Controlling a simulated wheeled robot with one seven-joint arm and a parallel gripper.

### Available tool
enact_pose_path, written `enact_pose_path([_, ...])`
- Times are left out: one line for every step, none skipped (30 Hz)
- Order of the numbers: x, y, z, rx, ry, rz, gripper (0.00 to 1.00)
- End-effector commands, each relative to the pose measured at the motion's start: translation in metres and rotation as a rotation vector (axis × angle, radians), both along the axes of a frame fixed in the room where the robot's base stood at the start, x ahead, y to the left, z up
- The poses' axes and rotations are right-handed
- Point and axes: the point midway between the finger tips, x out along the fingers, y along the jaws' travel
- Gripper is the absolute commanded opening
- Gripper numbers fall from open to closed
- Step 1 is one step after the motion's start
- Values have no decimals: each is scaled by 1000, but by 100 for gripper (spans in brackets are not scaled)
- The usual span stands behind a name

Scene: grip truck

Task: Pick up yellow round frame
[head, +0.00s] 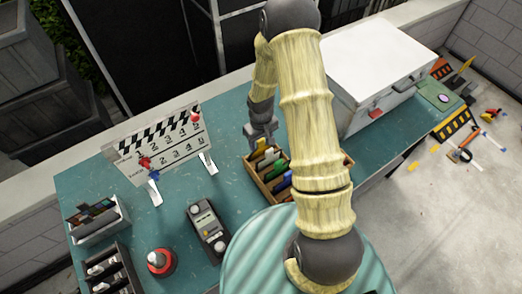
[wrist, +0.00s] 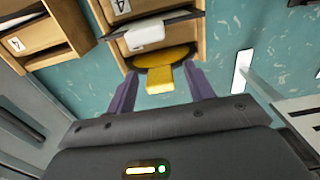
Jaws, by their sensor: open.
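The yellow round frame (wrist: 168,58) is in the wrist view, at the end of a wooden slotted box (wrist: 194,22). Its tab (wrist: 159,80) sticks out between my two purple fingers. My gripper (wrist: 161,88) is open, one finger on each side of the tab, with gaps visible. In the head view my gripper (head: 262,135) hangs at the far end of the wooden box (head: 257,187), whose slots hold several coloured pieces. My arm hides part of the box there.
On the teal table (head: 180,222) stand a clapperboard (head: 162,140), a grey handheld device (head: 207,228), a red button (head: 160,262) and a white case (head: 375,75). A second wooden box (wrist: 72,30) shows in the wrist view.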

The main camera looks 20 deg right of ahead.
Motion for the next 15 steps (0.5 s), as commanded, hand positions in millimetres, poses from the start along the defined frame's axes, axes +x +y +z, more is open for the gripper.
enact_pose_path([0, 0, 0, 0, 0, 0, 53])
enact_pose_path([0, 0, 0, 0, 0, 0, 53])
enact_pose_path([0, 0, 0, 0, 0, 0, 53])
enact_pose_path([0, 0, 0, 0, 0, 0, 53])
enact_pose_path([0, 0, 0, 0, 0, -1, 53])
enact_pose_path([0, -1, 0, 0, 0, -2, 49])
enact_pose_path([0, -1, 0, 0, 0, -3, 43])
enact_pose_path([0, -1, 0, 0, 0, -3, 37])
enact_pose_path([0, -1, 0, 0, 0, -3, 29])
enact_pose_path([0, -2, 0, 0, 0, -4, 23])
enact_pose_path([0, -2, 0, 0, 0, -4, 17])
enact_pose_path([0, -2, 0, 0, 0, -4, 10])
enact_pose_path([0, -2, 0, 0, 0, -4, 4])
enact_pose_path([0, -2, 0, 0, 1, -5, 0])
enact_pose_path([0, -2, 0, 0, 1, -5, 0])
